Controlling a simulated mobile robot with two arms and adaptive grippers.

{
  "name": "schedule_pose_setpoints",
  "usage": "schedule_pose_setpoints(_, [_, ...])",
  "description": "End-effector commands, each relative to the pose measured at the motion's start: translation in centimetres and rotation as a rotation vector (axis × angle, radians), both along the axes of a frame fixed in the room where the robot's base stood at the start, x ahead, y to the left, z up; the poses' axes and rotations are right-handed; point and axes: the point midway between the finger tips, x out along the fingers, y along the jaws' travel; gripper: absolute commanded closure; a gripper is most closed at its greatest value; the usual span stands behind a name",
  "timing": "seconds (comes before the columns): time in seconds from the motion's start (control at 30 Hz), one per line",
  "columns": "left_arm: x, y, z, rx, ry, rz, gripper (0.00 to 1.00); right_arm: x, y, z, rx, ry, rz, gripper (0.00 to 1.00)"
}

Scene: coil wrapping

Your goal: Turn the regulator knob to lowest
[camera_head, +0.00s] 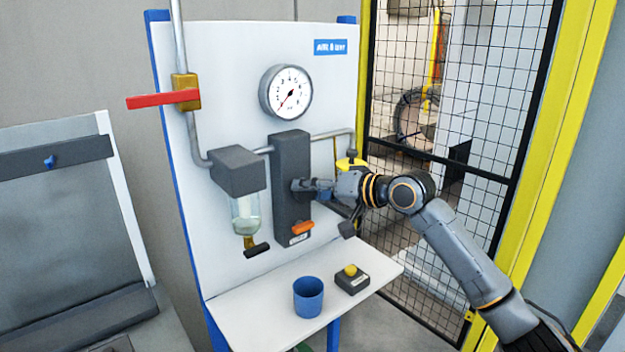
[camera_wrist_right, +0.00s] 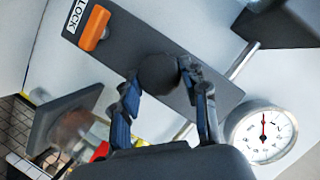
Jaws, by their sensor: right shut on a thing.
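The regulator is a tall dark grey block (camera_head: 291,165) on the white panel. Its round dark knob (camera_wrist_right: 158,74) shows between the fingers in the wrist view. My right gripper (camera_head: 303,186) reaches the front of the block from the right and is shut on the knob, a blue-padded finger on each side. The fingers partly cover the knob in the head view. The round white gauge (camera_head: 286,92) above has its red needle pointing to the lower left; it also shows in the wrist view (camera_wrist_right: 261,132). My left gripper is not in view.
An orange lock tab (camera_head: 302,228) sits low on the block. A grey-topped clear bowl (camera_head: 244,208) hangs to its left. A red valve lever (camera_head: 163,99) is at upper left. A blue cup (camera_head: 308,297) and a yellow-button box (camera_head: 351,279) stand on the white shelf (camera_head: 255,315).

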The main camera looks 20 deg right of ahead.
Motion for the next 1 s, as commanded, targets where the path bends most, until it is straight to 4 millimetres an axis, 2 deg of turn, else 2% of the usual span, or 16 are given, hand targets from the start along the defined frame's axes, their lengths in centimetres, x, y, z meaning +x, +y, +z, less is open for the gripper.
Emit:
schedule_pose_setpoints(0.03, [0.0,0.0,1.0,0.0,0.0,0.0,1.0,-0.1,0.1,0.5,-0.044,-0.013,0.002,0.87])
schedule_pose_setpoints(0.4, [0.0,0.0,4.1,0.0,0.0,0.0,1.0,-0.2,0.3,0.4,-0.347,-0.123,0.002,0.87])
schedule_pose_setpoints(0.7, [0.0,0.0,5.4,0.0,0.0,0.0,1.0,-0.2,0.4,0.3,-0.506,-0.181,0.001,0.87])
schedule_pose_setpoints(1.0, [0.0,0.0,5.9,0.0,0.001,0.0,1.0,-0.2,0.5,0.1,-0.566,-0.203,0.002,0.87])
